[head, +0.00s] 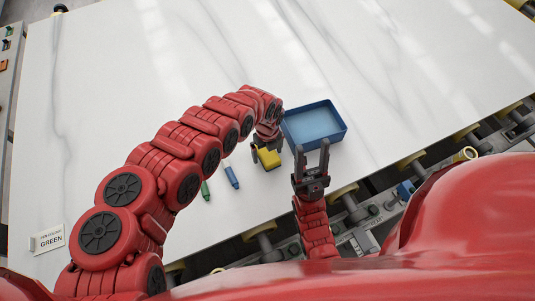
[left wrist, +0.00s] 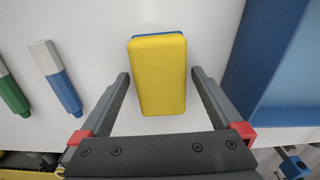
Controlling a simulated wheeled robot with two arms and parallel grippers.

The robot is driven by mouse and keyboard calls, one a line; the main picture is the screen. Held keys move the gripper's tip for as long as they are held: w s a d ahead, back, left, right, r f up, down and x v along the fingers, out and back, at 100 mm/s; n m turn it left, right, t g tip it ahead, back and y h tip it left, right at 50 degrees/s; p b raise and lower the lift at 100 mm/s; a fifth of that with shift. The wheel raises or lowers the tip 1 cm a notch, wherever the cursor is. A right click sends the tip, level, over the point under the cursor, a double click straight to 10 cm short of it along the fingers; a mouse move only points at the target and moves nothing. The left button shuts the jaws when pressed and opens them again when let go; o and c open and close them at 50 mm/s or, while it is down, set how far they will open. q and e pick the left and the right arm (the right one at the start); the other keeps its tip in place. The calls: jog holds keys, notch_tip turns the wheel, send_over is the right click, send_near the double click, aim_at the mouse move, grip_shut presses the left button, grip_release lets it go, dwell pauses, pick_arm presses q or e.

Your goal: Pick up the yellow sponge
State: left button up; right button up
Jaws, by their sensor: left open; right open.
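The yellow sponge (head: 268,159) lies on the white stone slab near its front edge, just left of the blue tray. In the left wrist view the sponge (left wrist: 159,75) has a blue layer showing at its far edge. My left gripper (left wrist: 160,84) is open, with one finger on each side of the sponge's near part and a gap on both sides. In the head view the left gripper (head: 267,146) is partly hidden by its own arm. My right gripper (head: 312,158) is open and empty, right of the sponge, near the slab's front edge.
A blue tray (head: 316,108) stands right of the sponge. A blue marker (head: 232,177) and a green marker (head: 206,191) lie to its left. A sign reading GREEN (head: 48,239) stands at the far left. Rollers (head: 409,160) run along the slab's front edge. The back of the slab is clear.

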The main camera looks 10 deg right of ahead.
pick_arm(q)
jog(key=shift+c, duration=0.3)
jog(key=c, duration=1.2)
jog(key=shift+d+r, duration=0.1)
jog(key=shift+r, duration=0.05)
notch_tip(320, 180, up, 10)
jog(key=shift+f+b, duration=0.15)
jog(key=shift+b, duration=0.7)
